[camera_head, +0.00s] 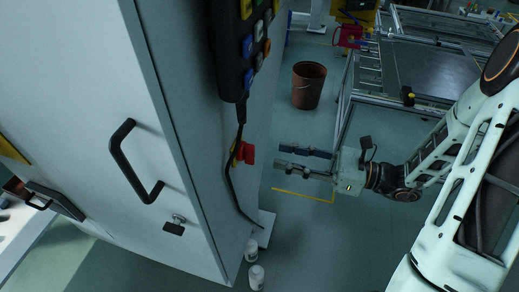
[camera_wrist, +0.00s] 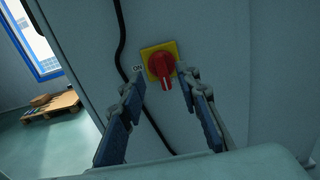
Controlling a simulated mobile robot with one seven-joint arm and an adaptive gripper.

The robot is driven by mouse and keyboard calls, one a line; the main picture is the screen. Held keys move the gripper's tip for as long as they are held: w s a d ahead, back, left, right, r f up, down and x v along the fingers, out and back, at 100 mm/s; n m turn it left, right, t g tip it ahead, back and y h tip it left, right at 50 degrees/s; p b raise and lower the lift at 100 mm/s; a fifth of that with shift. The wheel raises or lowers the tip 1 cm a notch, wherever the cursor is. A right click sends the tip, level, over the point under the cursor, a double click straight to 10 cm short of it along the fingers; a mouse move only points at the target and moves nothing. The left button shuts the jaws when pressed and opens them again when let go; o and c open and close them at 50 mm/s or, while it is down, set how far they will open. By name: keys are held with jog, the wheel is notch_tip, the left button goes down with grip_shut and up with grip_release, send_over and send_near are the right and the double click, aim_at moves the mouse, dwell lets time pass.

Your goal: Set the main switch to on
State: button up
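The main switch is a red rotary knob (camera_wrist: 162,66) on a yellow square plate (camera_wrist: 148,52), on the side of a pale cabinet. In the wrist view its white mark points down, and an "ON" label (camera_wrist: 138,69) stands to the left of the plate. In the head view the red knob (camera_head: 246,153) shows from the side. My gripper (camera_head: 280,156) is open and empty, its fingers pointing at the knob with a gap between. In the wrist view the two fingertips (camera_wrist: 161,80) lie to the left and right of the knob, apart from it.
A black cable (camera_head: 229,180) hangs down the panel beside the switch, below a control pendant (camera_head: 239,50). The cabinet door has a black handle (camera_head: 131,160). A brown bucket (camera_head: 308,86) stands on the floor behind. White cups (camera_head: 256,277) stand near the cabinet base.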

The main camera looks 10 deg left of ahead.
aim_at(254, 150)
jog(key=a, duration=0.7)
jog(key=shift+w, duration=0.25)
grip_shut()
